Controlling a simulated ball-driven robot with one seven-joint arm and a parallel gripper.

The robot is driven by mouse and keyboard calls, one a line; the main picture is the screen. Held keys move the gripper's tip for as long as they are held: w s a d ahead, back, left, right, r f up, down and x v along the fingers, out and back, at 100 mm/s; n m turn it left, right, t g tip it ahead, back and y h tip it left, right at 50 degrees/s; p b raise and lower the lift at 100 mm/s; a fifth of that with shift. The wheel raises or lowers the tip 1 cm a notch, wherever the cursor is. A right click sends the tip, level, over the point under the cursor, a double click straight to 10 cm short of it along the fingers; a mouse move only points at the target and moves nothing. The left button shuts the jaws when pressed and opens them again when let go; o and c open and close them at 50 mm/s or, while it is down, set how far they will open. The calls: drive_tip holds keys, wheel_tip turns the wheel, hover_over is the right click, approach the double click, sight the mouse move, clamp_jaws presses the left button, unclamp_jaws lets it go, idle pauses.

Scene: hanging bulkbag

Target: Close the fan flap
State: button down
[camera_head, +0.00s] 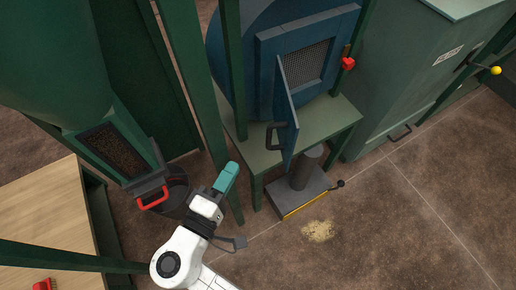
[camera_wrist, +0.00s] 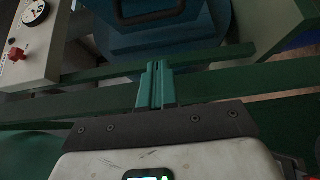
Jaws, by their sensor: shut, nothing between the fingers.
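The fan flap (camera_head: 288,115) is a blue panel standing swung out from the blue fan housing (camera_head: 268,38), beside a mesh-covered opening (camera_head: 307,64). A dark handle (camera_head: 278,138) sits on the flap's lower left part. My gripper (camera_head: 232,171), with teal fingers, is shut and empty. It is left of and below the flap handle, apart from it, close to a green post. In the wrist view my shut fingers (camera_wrist: 156,72) point at green beams, with a blue panel and dark handle (camera_wrist: 150,12) beyond; I cannot tell whether they touch the beam.
Green posts (camera_head: 187,70) stand between my arm and the fan. A green stand (camera_head: 330,122) carries the fan. A grey foot unit (camera_head: 300,190) with a yellow edge is below the flap. A red handle (camera_head: 152,199) is at left. Floor at lower right is clear except spilled grain (camera_head: 319,231).

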drive_tip(key=w+d, duration=0.5)
drive_tip(key=w, duration=0.1)
drive_tip(key=shift+w+d, duration=0.15)
drive_tip(key=shift+d, duration=0.1)
drive_tip(key=shift+d, duration=0.1)
